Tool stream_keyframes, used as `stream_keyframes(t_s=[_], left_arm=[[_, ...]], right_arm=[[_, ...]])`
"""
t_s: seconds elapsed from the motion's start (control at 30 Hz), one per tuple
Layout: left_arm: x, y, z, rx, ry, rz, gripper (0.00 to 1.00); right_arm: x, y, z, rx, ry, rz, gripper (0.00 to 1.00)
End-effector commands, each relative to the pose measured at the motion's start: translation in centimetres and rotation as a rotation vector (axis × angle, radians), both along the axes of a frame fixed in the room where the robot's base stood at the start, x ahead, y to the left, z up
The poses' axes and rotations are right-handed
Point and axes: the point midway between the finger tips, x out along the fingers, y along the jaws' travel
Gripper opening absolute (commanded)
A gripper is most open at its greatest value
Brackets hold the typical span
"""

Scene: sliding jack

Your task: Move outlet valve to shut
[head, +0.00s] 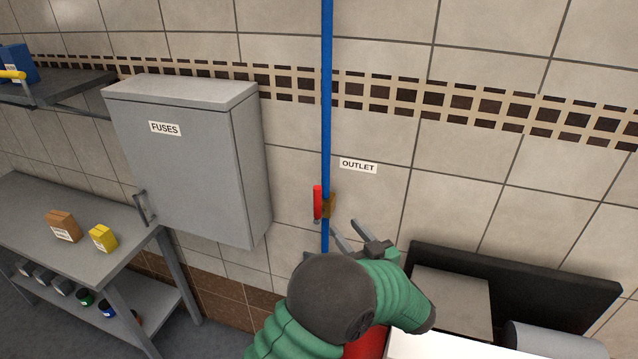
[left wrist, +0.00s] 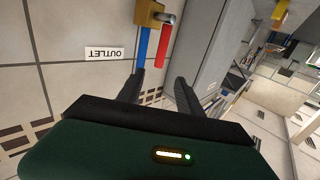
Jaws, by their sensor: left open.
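The outlet valve has a brass body (head: 329,206) on a blue vertical pipe (head: 327,110). Its red handle (head: 317,202) lies along the pipe, just left of it. The white OUTLET label (head: 358,166) is on the tiles to the upper right. My left gripper (head: 345,229) is open and empty, just below and right of the valve. In the left wrist view the picture is upside down; the red handle (left wrist: 163,46) and brass body (left wrist: 148,13) lie beyond the open fingers (left wrist: 160,78), apart from them. My right gripper is not in view.
A grey FUSES cabinet (head: 185,165) is on the wall left of the pipe. A grey bench (head: 70,220) with small boxes stands at the left, with a dark shelf (head: 70,88) above it. A dark-backed unit (head: 520,275) stands at the lower right.

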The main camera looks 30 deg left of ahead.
Motion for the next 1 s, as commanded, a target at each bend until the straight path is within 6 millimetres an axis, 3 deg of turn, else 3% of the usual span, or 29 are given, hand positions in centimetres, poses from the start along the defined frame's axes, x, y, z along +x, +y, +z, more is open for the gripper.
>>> stream_keyframes(t_s=[0.4,0.6,1.0], left_arm=[[5.3,8.9,0.5,0.001,-0.001,0.0,0.43],[7.5,12.3,0.3,-0.001,-0.001,-0.003,0.43],[8.2,13.4,0.0,0.0,-0.001,-0.005,0.43]], right_arm=[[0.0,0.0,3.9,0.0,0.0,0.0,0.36],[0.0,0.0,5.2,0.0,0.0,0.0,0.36],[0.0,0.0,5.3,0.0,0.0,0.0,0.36]])
